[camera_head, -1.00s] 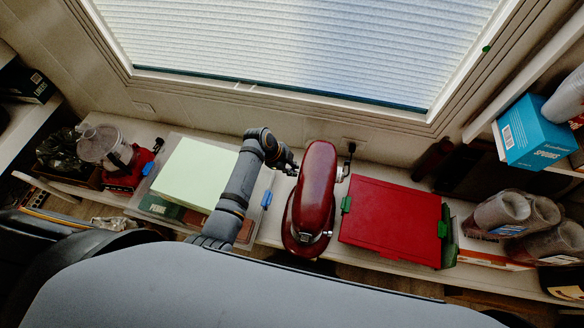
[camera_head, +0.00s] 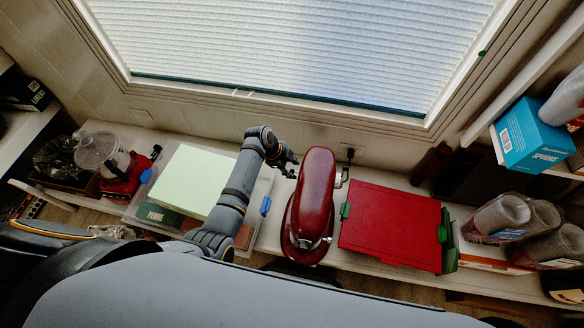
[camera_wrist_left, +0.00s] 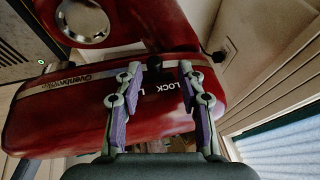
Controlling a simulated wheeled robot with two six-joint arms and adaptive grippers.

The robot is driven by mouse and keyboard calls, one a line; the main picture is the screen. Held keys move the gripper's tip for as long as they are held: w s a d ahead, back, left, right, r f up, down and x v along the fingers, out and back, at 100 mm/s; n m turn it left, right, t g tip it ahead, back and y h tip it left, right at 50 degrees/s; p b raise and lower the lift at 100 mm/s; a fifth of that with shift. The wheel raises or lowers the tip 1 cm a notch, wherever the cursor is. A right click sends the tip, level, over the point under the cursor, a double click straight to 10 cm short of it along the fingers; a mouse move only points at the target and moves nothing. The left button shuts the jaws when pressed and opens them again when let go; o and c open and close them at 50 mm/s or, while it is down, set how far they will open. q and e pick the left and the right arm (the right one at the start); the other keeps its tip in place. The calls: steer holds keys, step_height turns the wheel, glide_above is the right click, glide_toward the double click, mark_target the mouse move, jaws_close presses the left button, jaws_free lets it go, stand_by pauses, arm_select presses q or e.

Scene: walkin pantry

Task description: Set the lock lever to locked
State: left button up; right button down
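A dark red stand mixer (camera_head: 317,185) stands on the shelf below the window. In the left wrist view its red body (camera_wrist_left: 60,115) fills the left and middle, with a pale band and white "LOCK" lettering. My left gripper (camera_head: 289,163) is at the mixer's left side near its rear. In the wrist view its two purple-padded fingers (camera_wrist_left: 166,68) are apart, with the lettering between them and nothing visibly gripped. My right gripper is not in view.
A red box (camera_head: 392,225) with green clips lies right of the mixer. A pale green-topped stack (camera_head: 193,178) lies to the left, under my left arm. A food processor (camera_head: 103,152) stands farther left. The wall and window (camera_head: 300,50) rise close behind.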

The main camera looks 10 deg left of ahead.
arm_select(q)
steer(key=shift+r, duration=0.15)
steer(key=v, duration=1.1)
steer(key=shift+a+r, duration=0.25)
steer(key=shift+r, duration=0.05)
steer(key=shift+s, duration=0.15)
